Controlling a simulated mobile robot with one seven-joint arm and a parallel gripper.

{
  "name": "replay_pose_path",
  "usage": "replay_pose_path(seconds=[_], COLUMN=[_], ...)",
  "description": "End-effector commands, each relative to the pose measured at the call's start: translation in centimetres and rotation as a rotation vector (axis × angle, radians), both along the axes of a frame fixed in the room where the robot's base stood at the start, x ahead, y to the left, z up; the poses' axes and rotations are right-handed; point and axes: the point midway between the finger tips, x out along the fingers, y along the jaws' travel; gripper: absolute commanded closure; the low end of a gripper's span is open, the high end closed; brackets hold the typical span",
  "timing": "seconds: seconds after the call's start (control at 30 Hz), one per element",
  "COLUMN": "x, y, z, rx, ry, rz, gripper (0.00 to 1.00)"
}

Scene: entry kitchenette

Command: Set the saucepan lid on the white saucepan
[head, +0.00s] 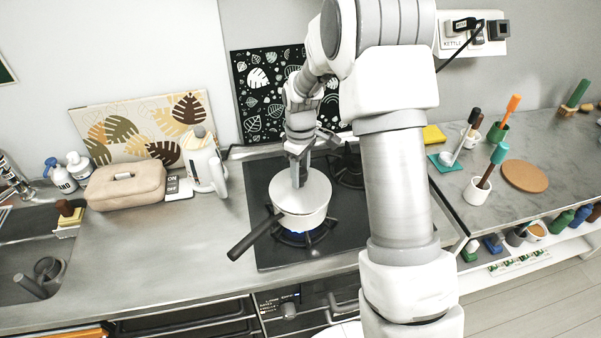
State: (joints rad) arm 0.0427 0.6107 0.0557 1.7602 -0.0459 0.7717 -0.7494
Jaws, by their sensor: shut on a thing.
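The white saucepan (302,221) stands on the front burner of the black hob, its dark handle (254,238) pointing to the front left. The pale round saucepan lid (315,188) is over the saucepan's mouth and hides its inside. I cannot tell whether the lid rests on the rim or hangs just above it. My gripper (299,178) points down at the middle of the lid and is shut on it. The fingers hide the lid's knob.
A blue flame (297,236) shows under the saucepan. A white kettle (205,163) and beige box (126,185) stand left of the hob (278,258). White cups with utensils (477,190) and a cork mat (525,176) are on the right counter. My arm hides the hob's right part.

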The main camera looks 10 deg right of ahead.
Motion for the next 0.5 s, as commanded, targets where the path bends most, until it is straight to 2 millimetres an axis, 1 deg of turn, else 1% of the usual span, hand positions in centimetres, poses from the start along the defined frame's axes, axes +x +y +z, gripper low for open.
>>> replay_pose_path(seconds=[0.5], x=[0.00], y=[0.00], z=[-1.07], rx=[0.000], ry=[0.000], rz=[0.000], gripper=[1.00])
